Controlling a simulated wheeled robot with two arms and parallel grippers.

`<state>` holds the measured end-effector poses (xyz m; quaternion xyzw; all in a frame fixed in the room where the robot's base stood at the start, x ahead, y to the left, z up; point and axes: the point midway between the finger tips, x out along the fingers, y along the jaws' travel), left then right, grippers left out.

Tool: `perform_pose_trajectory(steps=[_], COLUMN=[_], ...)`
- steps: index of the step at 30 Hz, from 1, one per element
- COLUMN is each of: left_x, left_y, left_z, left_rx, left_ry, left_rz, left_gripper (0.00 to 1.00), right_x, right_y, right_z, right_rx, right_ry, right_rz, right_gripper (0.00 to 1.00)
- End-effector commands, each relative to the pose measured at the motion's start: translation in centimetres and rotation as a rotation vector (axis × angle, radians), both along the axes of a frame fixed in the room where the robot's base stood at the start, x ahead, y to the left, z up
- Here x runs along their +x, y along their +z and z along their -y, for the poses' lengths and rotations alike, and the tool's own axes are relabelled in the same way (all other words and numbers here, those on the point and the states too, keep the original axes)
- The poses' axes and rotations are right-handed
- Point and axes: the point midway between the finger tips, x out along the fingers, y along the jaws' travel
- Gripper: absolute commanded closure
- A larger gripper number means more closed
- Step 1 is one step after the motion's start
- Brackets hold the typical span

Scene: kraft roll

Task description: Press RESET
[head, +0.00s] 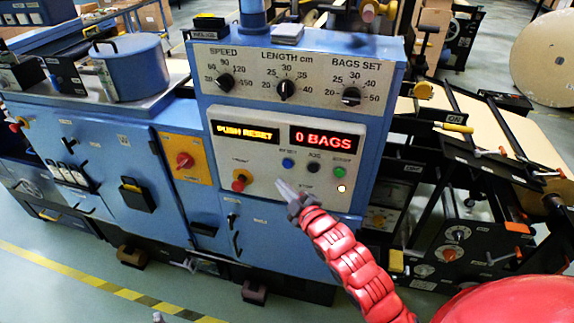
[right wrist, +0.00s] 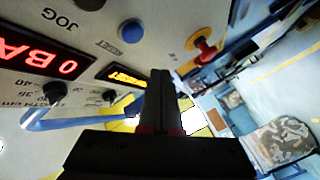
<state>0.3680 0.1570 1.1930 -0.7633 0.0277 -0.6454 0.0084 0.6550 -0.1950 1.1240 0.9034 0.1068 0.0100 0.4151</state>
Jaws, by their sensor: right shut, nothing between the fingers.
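The blue RESET button (head: 288,163) sits on the pale panel of the blue machine, under its label and below the displays. It also shows in the right wrist view (right wrist: 132,31), at the upper left of my fingertips. My right gripper (head: 280,184) is shut and empty, with its tips just below the blue button in the head view. Its closed fingers (right wrist: 163,73) point at the panel in the right wrist view; a gap to the button shows there. A small grey tip at the bottom edge of the head view may be my left gripper (head: 158,317).
A red knob (head: 240,180) stands out left of the blue button. A black button (head: 313,168) and a green button (head: 339,171) are to its right. The displays (head: 245,132) read "PUSH RESET" and "0 BAGS" (head: 325,138). Three dials are above.

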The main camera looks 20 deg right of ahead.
Motion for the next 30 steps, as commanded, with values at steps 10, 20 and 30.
perform_pose_trajectory(steps=[10, 20, 30], left_x=[0.0, 0.0, 0.0], left_y=[-2.7, -2.9, -2.9], left_z=[0.0, 0.0, 0.0], left_rx=[0.000, 0.000, 0.000], left_ry=[0.000, 0.000, 0.000], left_rz=[0.000, 0.000, 0.000], left_gripper=[0.00, 0.00, 0.00], right_x=[3.2, 3.7, 3.7], right_y=[-0.5, 0.0, -0.1], right_z=[2.2, 2.5, 2.5], right_rx=[-0.003, 0.000, 0.000], right_ry=[0.000, 0.001, 0.000], right_rz=[-0.002, -0.001, -0.001], right_gripper=[1.00, 1.00, 1.00])
